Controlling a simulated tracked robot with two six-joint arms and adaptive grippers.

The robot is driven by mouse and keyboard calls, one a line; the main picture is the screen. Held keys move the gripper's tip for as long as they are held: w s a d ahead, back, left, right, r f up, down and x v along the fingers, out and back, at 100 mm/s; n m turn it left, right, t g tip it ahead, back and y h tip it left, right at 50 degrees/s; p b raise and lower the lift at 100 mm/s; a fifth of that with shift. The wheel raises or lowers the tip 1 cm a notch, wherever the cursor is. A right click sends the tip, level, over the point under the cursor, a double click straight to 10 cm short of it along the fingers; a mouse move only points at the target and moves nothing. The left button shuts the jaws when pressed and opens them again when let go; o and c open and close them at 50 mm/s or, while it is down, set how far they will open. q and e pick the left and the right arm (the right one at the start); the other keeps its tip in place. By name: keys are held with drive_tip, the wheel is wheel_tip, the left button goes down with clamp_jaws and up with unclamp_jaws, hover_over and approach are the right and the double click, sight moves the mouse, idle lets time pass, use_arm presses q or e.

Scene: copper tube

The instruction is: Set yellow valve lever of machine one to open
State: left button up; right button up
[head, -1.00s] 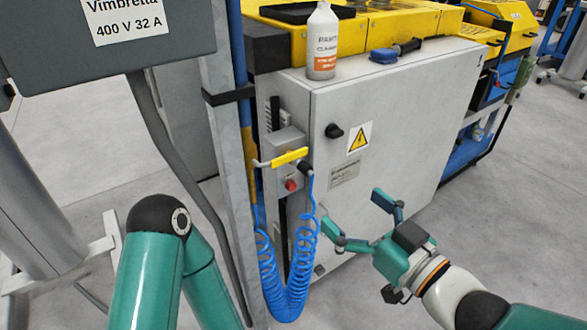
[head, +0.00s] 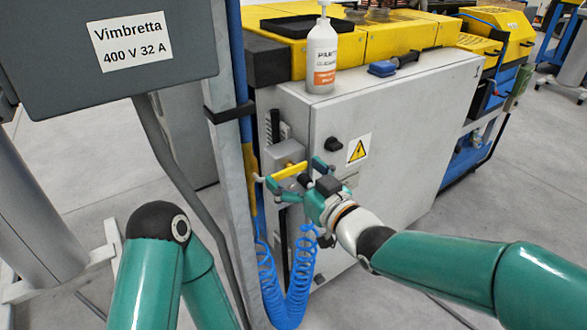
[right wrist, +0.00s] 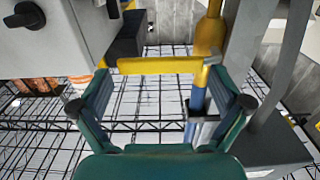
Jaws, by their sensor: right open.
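My right gripper (head: 294,175) is open right at the lever, partly covering the box. In the right wrist view the lever (right wrist: 160,65) spans crosswise between the open fingertips (right wrist: 160,76), just beyond or level with them; I cannot tell whether they touch it. The red button below the lever is hidden by the gripper. My left gripper is out of view; only my left arm shows at lower left.
A coiled blue hose (head: 272,285) hangs below the box. A grey post (head: 228,170) stands just left of it.

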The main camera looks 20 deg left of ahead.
drive_tip(key=shift+w+a, duration=0.2)
drive_tip(key=c, duration=1.4)
drive_tip(key=shift+r, duration=0.1)
